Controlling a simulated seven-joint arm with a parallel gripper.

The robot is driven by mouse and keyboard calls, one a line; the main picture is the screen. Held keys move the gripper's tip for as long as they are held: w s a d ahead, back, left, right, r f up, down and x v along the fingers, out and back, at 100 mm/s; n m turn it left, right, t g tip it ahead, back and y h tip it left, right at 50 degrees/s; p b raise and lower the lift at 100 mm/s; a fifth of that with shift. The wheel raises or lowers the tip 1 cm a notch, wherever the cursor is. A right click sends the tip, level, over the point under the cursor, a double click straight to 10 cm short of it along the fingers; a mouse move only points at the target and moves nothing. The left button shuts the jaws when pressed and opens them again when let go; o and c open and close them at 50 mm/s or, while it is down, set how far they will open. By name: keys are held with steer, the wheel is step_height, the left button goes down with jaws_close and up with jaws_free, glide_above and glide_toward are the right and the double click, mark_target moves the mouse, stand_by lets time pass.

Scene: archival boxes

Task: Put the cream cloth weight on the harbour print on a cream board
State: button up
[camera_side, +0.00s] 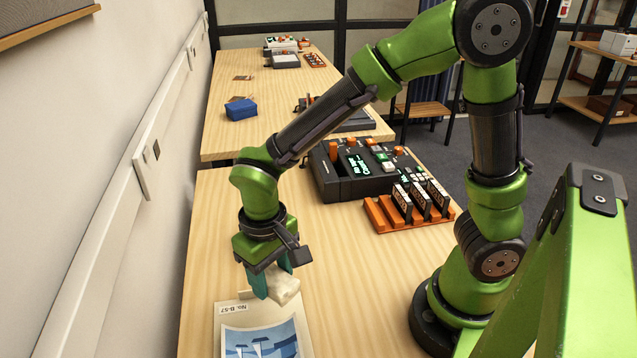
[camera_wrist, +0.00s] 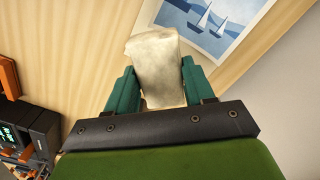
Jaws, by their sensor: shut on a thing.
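The cream cloth weight (camera_side: 284,287) is between the fingers of my gripper (camera_side: 273,281), which is shut on it. It also fills the middle of the wrist view (camera_wrist: 158,66) between the two teal fingers (camera_wrist: 160,90). The harbour print on a cream board (camera_side: 262,343) lies on the table at the bottom of the side view, cut off by the frame edge. It shows white sails on blue and a label "No. B-57". In the wrist view the print (camera_wrist: 205,22) is at the top right. The weight is by the board's labelled edge; the side view does not clearly show whether they touch.
A black device (camera_side: 352,178) with orange knobs stands farther back on the table (camera_side: 330,250). In front of it is an orange rack (camera_side: 385,213) holding several dark cards. A blue box (camera_side: 241,109) is on the far table. The wall runs close along the left.

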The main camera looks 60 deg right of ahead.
steer(key=n, duration=0.2)
glide_above(262, 344)
step_height(262, 344, down, 4)
steer(key=shift+r+m, duration=0.2)
steer(key=shift+m, duration=0.1)
steer(key=shift+f, duration=2.2)
steer(key=shift+f, duration=0.1)
steer(key=o, duration=1.4)
steer(key=shift+c, duration=0.2)
